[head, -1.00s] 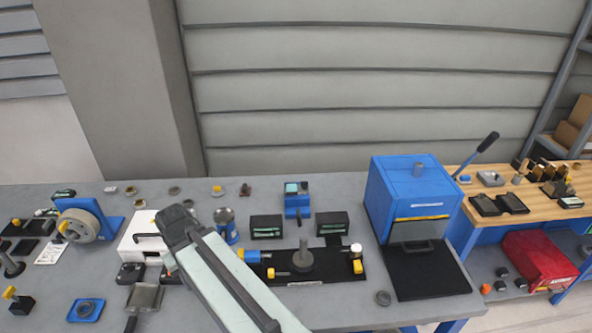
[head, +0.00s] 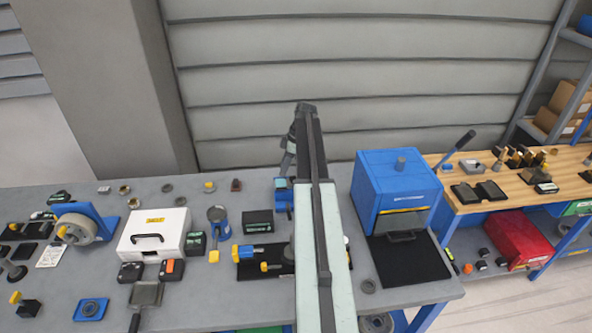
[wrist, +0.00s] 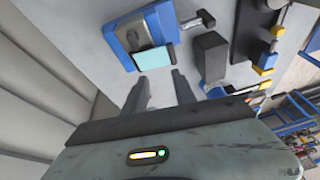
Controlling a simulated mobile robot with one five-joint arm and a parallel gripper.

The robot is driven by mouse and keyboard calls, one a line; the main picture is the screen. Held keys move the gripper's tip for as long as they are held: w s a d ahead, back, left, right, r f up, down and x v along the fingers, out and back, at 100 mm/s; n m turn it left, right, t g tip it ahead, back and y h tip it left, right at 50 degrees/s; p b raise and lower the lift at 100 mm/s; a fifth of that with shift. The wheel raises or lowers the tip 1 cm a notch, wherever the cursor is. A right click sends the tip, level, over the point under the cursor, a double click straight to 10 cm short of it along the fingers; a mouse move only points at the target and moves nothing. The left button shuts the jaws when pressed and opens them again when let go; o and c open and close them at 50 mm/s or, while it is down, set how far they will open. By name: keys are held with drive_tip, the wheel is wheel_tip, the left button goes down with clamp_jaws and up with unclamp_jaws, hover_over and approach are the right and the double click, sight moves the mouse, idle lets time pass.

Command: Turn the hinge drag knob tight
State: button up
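I cannot tell for certain which part is the hinge drag knob. A blue device with a pale screen (wrist: 155,57) is just ahead of my fingers in the wrist view, with a dark handle-like part (wrist: 198,20) beside it. In the head view this blue device (head: 281,199) is partly hidden by my arm. My gripper (wrist: 158,76) is open and empty, its two fingers apart, with nothing between them. A black fixture plate (head: 246,271) with a blue block and yellow knobs (head: 237,252) lies nearer on the bench; my arm hides its right part.
A dark box (head: 258,221) stands left of the arm; it also shows in the wrist view (wrist: 210,56). A white case (head: 153,234) and a blue can (head: 218,222) stand left. The wall rises behind the bench.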

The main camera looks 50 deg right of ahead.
drive_tip(key=n, duration=0.1)
approach(293, 179)
drive_tip(key=shift+t, duration=0.4)
drive_tip(key=b+x, duration=0.7)
drive_tip(key=x, duration=0.1)
drive_tip(key=shift+s+d, duration=0.1)
drive_tip(key=shift+d, duration=0.05)
drive_tip(key=shift+r, duration=0.1)
drive_tip(key=shift+c, duration=0.3)
